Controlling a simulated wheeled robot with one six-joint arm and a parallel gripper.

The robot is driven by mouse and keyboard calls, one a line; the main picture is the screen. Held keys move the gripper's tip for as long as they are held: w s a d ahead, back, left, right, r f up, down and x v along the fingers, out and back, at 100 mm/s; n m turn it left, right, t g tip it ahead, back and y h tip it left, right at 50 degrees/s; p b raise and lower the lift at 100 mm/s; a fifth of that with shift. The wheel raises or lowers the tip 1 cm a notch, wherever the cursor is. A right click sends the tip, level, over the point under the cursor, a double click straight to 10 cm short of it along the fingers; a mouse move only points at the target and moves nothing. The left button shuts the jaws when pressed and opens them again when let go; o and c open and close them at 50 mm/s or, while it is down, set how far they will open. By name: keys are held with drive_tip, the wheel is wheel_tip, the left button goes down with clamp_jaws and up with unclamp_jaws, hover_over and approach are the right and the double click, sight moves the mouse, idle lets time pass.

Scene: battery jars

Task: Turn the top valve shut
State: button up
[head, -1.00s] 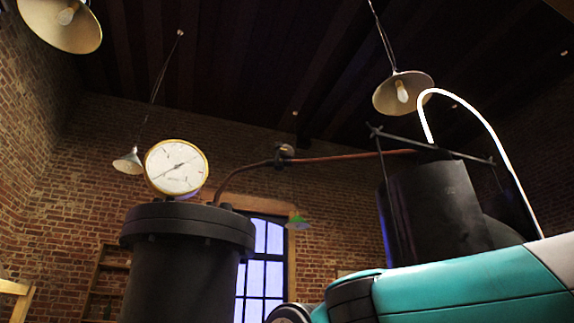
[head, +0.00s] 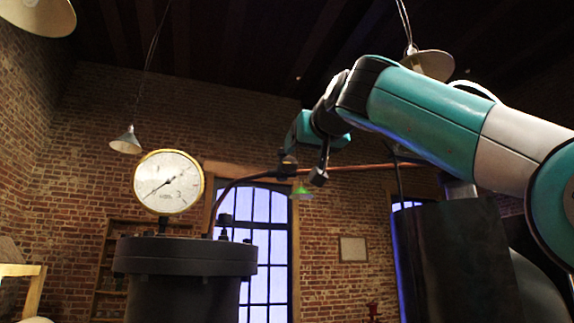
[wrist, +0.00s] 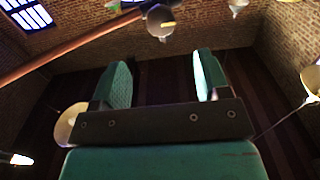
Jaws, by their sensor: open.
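The top valve (head: 286,168) is a small dark fitting on the thin pipe (head: 365,167) that runs high between the two vessels. It also shows in the wrist view as a rounded grey knob (wrist: 160,20) beyond the fingertips. My gripper (wrist: 162,62) is open, with two teal fingers apart and nothing between them. The knob lies ahead of the gap, apart from the fingers. In the head view my wrist hangs just above and right of the valve, and the gripper's fingers are small and hard to make out there.
A round gauge (head: 168,182) stands on the left dark vessel (head: 185,258). A larger dark vessel (head: 455,255) stands at the right beneath my arm. Hanging lamps (head: 126,141) are around. The pipe slants beside my gripper at left in the wrist view.

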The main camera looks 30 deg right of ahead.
sight(291, 163)
drive_tip(key=p+x, duration=0.5)
drive_tip(key=x, duration=0.7)
drive_tip(key=shift+a+r, duration=0.1)
drive_tip(key=shift+r, duration=0.05)
drive_tip(key=shift+w, duration=0.5)
drive_tip(key=c, duration=0.9)
